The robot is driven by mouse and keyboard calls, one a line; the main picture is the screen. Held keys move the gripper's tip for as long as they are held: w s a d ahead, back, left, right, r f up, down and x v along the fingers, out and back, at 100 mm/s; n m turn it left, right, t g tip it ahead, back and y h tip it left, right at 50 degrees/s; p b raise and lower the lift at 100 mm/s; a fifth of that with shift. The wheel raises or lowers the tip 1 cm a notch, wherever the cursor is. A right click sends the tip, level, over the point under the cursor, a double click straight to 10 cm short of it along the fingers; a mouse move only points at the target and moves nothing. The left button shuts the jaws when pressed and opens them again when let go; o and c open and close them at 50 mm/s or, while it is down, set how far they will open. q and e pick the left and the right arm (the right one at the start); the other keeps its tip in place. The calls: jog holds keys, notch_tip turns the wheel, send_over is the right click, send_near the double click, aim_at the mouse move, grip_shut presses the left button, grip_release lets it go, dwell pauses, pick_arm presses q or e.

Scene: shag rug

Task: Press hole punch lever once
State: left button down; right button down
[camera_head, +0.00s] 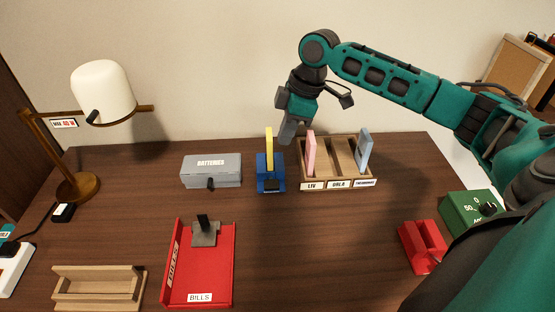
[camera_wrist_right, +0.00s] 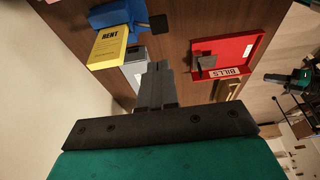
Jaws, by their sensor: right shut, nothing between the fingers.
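The blue device (camera_head: 264,177), which I take for the hole punch, stands at the back middle of the table. A yellow card (camera_head: 269,146) stands upright in it, and a black pad that looks like its lever (camera_head: 271,186) is at its front. In the right wrist view the blue body (camera_wrist_right: 110,14), the card marked RENT (camera_wrist_right: 107,46) and the black pad (camera_wrist_right: 158,25) show. My right gripper (camera_head: 287,136) is shut and empty, above and slightly right of the device, apart from it. A small teal and black part at that view's right edge may be my left gripper (camera_wrist_right: 290,82); its fingers are unclear.
A grey BATTERIES box (camera_head: 212,172) stands left of the device. A wooden card rack (camera_head: 338,184) with a pink and a blue card stands close on its right. A red BILLS tray (camera_head: 205,275) lies in front. The table's front middle is clear.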

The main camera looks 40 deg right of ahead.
aim_at(270, 184)
jog(key=x, duration=0.8)
jog(key=b+x, duration=0.1)
jog(key=x, duration=0.4)
jog(key=shift+s+d+f, duration=0.1)
jog(key=shift+s+d, duration=0.1)
jog(key=shift+d, duration=0.15)
jog(key=shift+f, duration=0.3)
